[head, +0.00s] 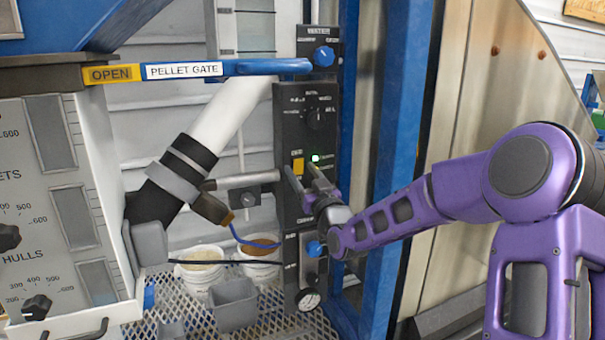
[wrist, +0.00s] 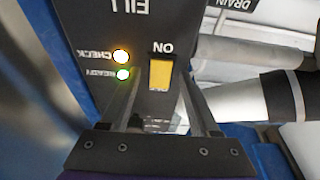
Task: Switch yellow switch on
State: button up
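The yellow switch (head: 298,166) is a rectangular rocker on the tall dark control panel in the head view. In the wrist view the yellow switch (wrist: 160,75) appears upside down beside the word ON. My gripper (head: 303,174) is at the panel, its two fingers pointing at it. In the wrist view my gripper (wrist: 165,84) is open and empty, with its fingers apart on either side of the switch. I cannot tell whether the fingertips touch the panel.
A green light (head: 315,158) glows beside the switch; the wrist view shows lit CHECK (wrist: 121,57) and READY (wrist: 124,75) lamps. A black knob (head: 316,118) and blue knob (head: 324,56) sit above. A blue pellet gate handle (head: 267,66) crosses in front. A blue post (head: 396,150) stands right.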

jog(key=v, duration=1.7)
jog(key=shift+s, duration=0.2)
jog(key=shift+w, duration=0.1)
